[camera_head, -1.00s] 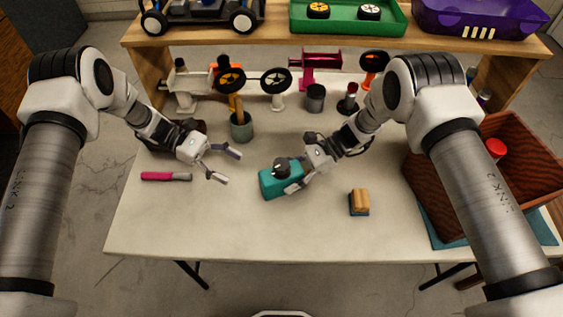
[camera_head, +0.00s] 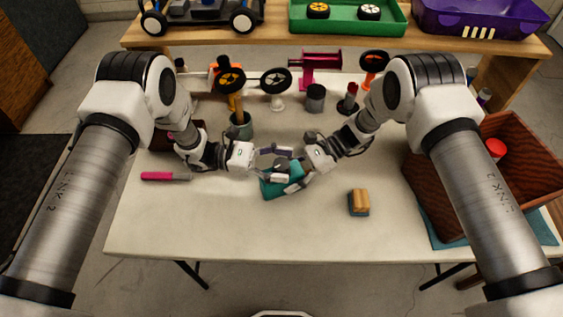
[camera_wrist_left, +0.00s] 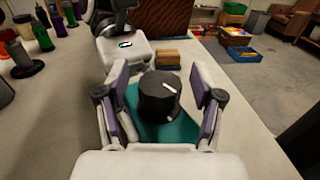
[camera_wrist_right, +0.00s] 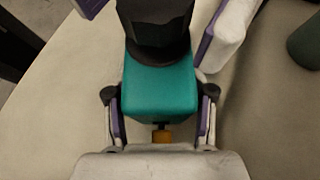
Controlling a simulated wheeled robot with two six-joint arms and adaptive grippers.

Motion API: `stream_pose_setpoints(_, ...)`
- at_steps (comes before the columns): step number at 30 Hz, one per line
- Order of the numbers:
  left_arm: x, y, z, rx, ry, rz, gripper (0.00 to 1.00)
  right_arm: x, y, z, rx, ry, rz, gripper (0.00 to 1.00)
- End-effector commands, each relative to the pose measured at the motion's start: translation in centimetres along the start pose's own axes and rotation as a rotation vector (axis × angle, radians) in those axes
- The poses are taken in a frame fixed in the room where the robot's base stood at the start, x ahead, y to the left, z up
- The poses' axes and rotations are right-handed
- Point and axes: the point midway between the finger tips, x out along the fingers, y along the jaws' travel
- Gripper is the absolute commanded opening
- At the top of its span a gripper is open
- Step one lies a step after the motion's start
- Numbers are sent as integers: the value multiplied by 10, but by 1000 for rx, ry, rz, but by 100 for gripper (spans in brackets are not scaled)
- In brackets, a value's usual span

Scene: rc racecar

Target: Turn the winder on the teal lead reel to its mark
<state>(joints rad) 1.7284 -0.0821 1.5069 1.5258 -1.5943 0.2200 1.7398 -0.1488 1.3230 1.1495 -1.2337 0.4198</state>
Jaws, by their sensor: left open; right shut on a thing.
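The teal lead reel (camera_head: 270,188) sits on the table between my two grippers. Its black winder (camera_wrist_left: 160,97) is a round knob on top, with a white line on it and a white mark near its lower edge in the left wrist view. My left gripper (camera_head: 277,161) is open, its fingers on either side of the winder with gaps between. My right gripper (camera_wrist_right: 160,110) is shut on the reel's teal body (camera_wrist_right: 160,90), one finger on each side. In the right wrist view the winder (camera_wrist_right: 155,30) rises at the top, partly cut off.
A sanding-block-like wooden piece (camera_head: 359,201) lies right of the reel. A pink-handled tool (camera_head: 165,176) lies at left. A grey-green cup (camera_head: 241,126) and several stands are behind. A brown crate (camera_head: 490,170) is at right. The front of the table is clear.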

Motion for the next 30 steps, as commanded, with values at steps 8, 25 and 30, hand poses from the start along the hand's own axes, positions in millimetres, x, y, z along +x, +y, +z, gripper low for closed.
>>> stream_pose_setpoints(8,0,0,0,0,0,0,35,0,0,0,0,0,0,23)
stream_pose_setpoints(25,0,1,0,4,-1,-247,5,1,0,0,0,0,0,23)
stream_pose_setpoints(30,0,0,0,-1,0,-274,5,1,0,0,0,0,1,23)
